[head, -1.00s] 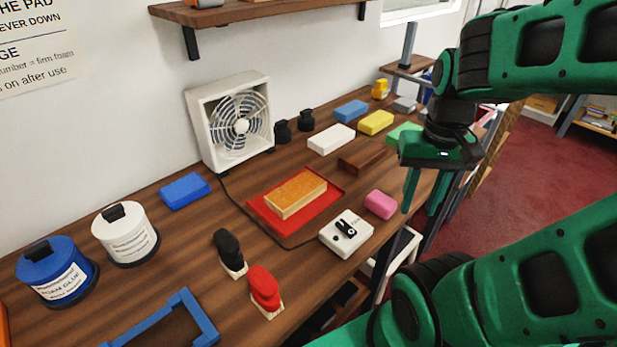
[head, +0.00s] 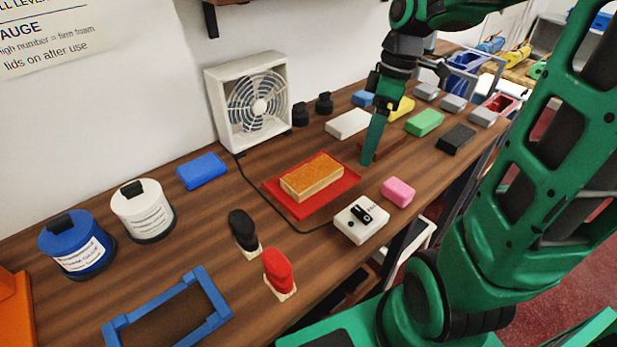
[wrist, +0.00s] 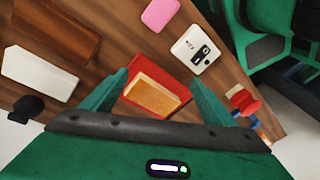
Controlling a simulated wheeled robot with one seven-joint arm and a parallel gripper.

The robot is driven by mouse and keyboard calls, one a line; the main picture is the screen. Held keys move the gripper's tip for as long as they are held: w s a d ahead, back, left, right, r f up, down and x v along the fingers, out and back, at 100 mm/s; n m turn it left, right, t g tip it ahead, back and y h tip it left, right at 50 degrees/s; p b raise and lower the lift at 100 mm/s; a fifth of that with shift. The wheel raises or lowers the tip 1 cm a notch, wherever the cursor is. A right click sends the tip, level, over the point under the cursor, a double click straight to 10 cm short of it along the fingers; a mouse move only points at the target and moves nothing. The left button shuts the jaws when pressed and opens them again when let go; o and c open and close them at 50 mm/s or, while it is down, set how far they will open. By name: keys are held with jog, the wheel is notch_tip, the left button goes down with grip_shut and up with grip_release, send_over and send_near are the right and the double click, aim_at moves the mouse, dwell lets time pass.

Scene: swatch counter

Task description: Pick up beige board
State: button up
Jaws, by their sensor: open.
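A beige block with an orange-tan top (head: 312,178), the thing that best fits the beige board, lies flat on a red tray (head: 288,207) on the wooden counter. In the wrist view the block (wrist: 152,95) shows between my two fingers, some way beyond them, with the red tray (wrist: 160,67) around it. My gripper (head: 371,155) is open and empty, above the counter to the right of and behind the block in the head view. One finger mostly hides the other there. It also shows at the bottom of the wrist view (wrist: 157,88).
A white switch box (head: 361,220) and a pink block (head: 397,191) sit right of the tray. A fan (head: 250,100) with a cable stands behind it. Black (head: 243,230) and red (head: 278,270) stamp-like items stand in front. A brown block (head: 400,147) lies below my gripper.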

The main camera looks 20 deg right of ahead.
aim_at(314, 172)
jog(key=w+a+f+n+g+y, duration=0.1)
jog(key=w+a+n+y, duration=0.1)
jog(key=w+a+n, duration=0.75)
jog(key=shift+s+a+f+n, duration=0.1)
jog(key=shift+s+f+n, duration=0.3)
jog(key=shift+f, duration=1.25)
jog(key=shift+s+a+f+n, duration=0.1)
jog(key=shift+s+f+n, duration=0.3)
jog(key=shift+f, duration=1.25)
jog(key=shift+s+a+f+n, duration=0.1)
jog(key=shift+s+f+n, duration=0.3)
jog(key=shift+f, duration=1.25)
jog(key=shift+s, duration=0.15)
jog(key=c, duration=1.2)
